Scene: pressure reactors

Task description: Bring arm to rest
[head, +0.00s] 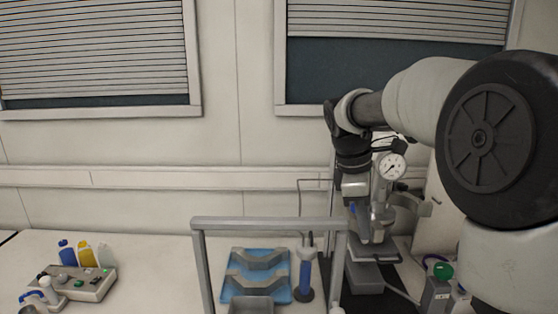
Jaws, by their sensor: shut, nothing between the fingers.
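My arm reaches in from the right, bends at the wrist and points down. My gripper (359,214) hangs at its end, in front of the pressure reactor stand. It looks shut and empty, but its fingertips are small and blend into the metal parts behind them. A pressure gauge (392,166) with a white dial shows just right of the wrist. The reactor's metal body (383,205) is partly hidden by my gripper. I cannot tell whether the gripper touches it.
A grey metal frame (268,223) stands at the front middle, around a blue tray (232,290) with grey holders. A blue cylinder (305,275) stands beside the tray. Bare bench (160,265) lies between.

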